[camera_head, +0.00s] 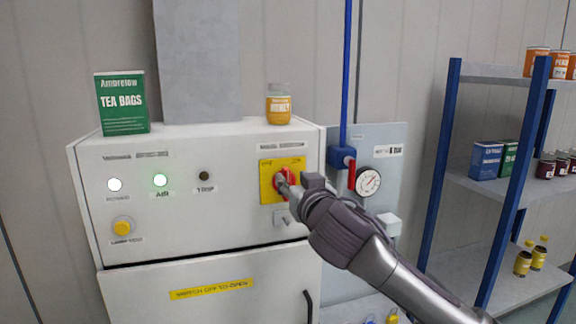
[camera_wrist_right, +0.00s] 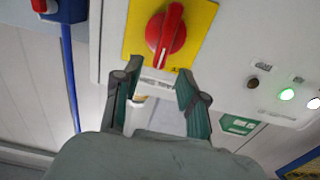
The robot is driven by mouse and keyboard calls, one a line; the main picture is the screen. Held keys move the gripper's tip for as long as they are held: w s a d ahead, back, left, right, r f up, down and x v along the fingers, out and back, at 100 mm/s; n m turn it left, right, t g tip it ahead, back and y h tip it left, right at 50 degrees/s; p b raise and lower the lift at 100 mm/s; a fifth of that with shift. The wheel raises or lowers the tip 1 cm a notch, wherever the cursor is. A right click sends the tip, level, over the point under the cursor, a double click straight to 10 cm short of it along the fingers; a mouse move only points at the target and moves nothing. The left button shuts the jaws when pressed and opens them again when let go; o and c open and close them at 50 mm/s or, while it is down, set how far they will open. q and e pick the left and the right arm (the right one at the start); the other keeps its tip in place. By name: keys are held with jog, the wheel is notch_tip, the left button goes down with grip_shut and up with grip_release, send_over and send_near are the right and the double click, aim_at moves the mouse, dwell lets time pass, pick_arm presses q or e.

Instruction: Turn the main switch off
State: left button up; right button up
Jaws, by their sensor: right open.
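The main switch is a red rotary knob (camera_head: 291,177) on a yellow plate (camera_head: 267,187), at the right of a white machine's front panel. In the right wrist view the red knob (camera_wrist_right: 166,34) shows clearly, with its raised grip running roughly up-down, slightly tilted, on the yellow plate (camera_wrist_right: 135,32). My right gripper (camera_head: 284,187) is in front of the switch and covers part of it. In the wrist view its two fingers (camera_wrist_right: 158,72) are apart, with the knob just beyond the tips and nothing held. Contact cannot be told. My left gripper is out of view.
The panel has a white lamp (camera_head: 115,185), a lit green lamp (camera_head: 160,180), a dark lamp (camera_head: 204,176) and a yellow button (camera_head: 122,228). A tea tin (camera_head: 122,103) and a jar (camera_head: 278,104) stand on top. A gauge (camera_head: 368,182) and red valve handle (camera_head: 351,174) are close right.

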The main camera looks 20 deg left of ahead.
aim_at(288, 174)
jog(key=shift+p+x, duration=0.7)
jog(key=shift+x, duration=1.55)
grip_shut()
